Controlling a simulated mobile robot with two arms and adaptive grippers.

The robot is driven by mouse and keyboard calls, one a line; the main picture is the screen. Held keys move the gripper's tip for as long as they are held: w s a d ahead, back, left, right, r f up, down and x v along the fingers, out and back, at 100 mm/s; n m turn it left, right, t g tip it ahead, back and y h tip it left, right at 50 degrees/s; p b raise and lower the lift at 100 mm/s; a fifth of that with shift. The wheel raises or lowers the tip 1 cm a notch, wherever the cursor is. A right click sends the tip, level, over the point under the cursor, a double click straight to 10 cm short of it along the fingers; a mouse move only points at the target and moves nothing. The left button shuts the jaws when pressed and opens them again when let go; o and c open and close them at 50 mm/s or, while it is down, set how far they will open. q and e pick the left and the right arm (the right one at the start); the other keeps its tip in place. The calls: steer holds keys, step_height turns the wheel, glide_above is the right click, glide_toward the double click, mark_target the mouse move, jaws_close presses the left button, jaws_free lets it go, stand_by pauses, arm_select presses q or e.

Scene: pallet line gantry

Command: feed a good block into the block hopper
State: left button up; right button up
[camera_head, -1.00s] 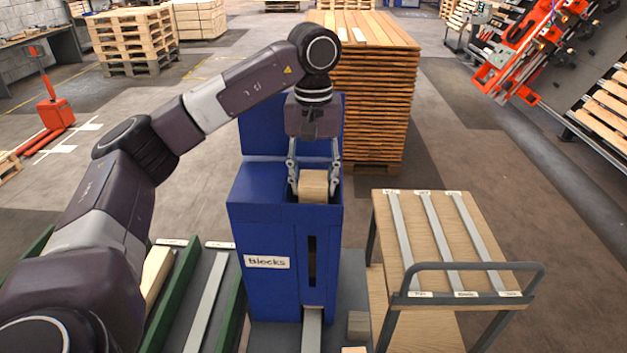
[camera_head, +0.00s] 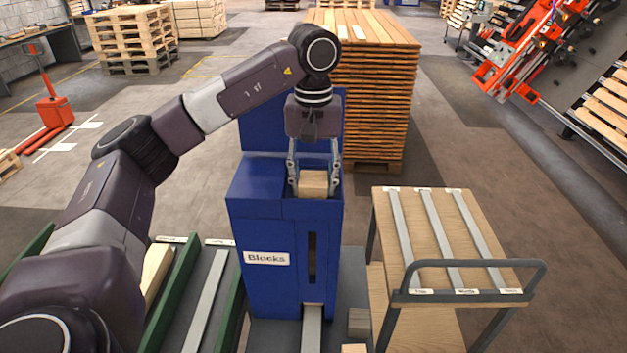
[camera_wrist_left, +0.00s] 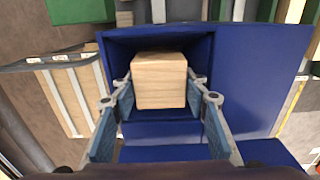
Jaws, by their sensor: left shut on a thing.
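The block hopper (camera_head: 265,285) is a tall blue box with a white "Blocks" label, a slot in its front and an open top; it also shows in the left wrist view (camera_wrist_left: 245,85). My left gripper (camera_head: 314,188) points down at the hopper's open top and is shut on a light wooden block (camera_head: 313,184). In the left wrist view the block (camera_wrist_left: 159,82) sits between the two fingers, over or just inside the opening. Its exact depth is hard to tell. The block's visible faces look clean. My right gripper is not in view.
A wooden-topped cart (camera_head: 447,240) with grey strips stands right of the hopper. Green-edged lanes (camera_head: 170,300) holding a wooden piece (camera_head: 156,270) lie to the left. A tall stack of boards (camera_head: 372,100) stands behind the hopper. Small blocks (camera_head: 358,322) lie at its front right.

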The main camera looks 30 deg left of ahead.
arm_select(q)
steer(key=shift+f, duration=0.1)
steer(key=o, duration=1.3)
steer(key=shift+r, duration=6.05)
steer(key=shift+f, duration=0.1)
